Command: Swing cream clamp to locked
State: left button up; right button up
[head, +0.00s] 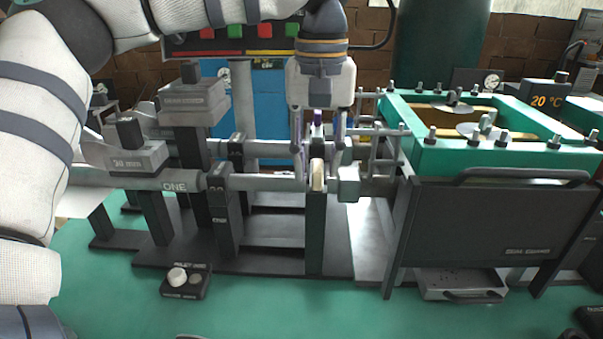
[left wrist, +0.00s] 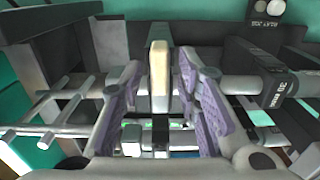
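The cream clamp (head: 318,176) is a narrow upright cream-faced piece beside the grey horizontal bar, above a dark post. In the left wrist view the cream clamp (left wrist: 159,82) stands between my fingers. My left gripper (head: 319,160) points down over it, with one finger on each side. In the left wrist view the purple-padded fingers of the left gripper (left wrist: 161,66) are spread, with gaps seen on both sides of the clamp. The clamp's lower part is hidden in the wrist view. My right gripper is not in view.
A green-framed machine (head: 440,158) with bolts stands close on the right. Metal rods (head: 378,132) stick out beside the gripper. A small knob box (head: 185,282) sits on the green table (head: 290,312), whose front is mostly clear.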

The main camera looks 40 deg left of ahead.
aim_at(317, 165)
pick_arm(q)
jog(key=shift+r, duration=2.95)
